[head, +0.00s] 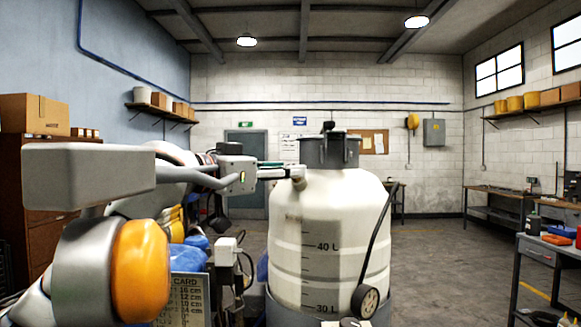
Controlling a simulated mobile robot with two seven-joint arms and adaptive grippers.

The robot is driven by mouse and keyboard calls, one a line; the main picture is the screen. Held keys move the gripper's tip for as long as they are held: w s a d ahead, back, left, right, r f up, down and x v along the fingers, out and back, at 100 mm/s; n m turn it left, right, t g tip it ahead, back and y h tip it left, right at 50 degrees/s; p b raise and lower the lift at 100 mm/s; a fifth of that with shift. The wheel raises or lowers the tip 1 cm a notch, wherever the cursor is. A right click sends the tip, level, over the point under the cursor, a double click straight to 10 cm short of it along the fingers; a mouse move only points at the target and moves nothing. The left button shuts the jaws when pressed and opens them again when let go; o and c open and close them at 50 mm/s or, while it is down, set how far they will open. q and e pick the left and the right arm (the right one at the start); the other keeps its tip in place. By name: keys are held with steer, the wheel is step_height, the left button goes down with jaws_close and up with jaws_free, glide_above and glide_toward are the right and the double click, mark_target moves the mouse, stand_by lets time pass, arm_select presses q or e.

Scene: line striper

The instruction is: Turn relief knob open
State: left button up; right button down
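A large white tank (328,222) with 30 L and 40 L marks stands upright in front of me, with a dark grey lid (329,151) on top. A small black piece sticks up from the lid. My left arm comes in from the left, and my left gripper (292,172) is at the tank's upper left shoulder, just below and left of the lid. A small beige fitting (299,184) shows under its fingertips. I cannot tell whether the fingers touch it or are closed around it. No relief knob can be made out clearly. My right gripper is not in view.
A black rod with a round dark end (365,301) leans along the tank's right side. A card with cm figures (188,297) and blue and yellow items are at lower left. A workbench with tools (550,252) stands at right. The floor between is clear.

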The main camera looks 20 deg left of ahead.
arm_select(q)
steer(key=shift+x, duration=1.2)
jaws_close()
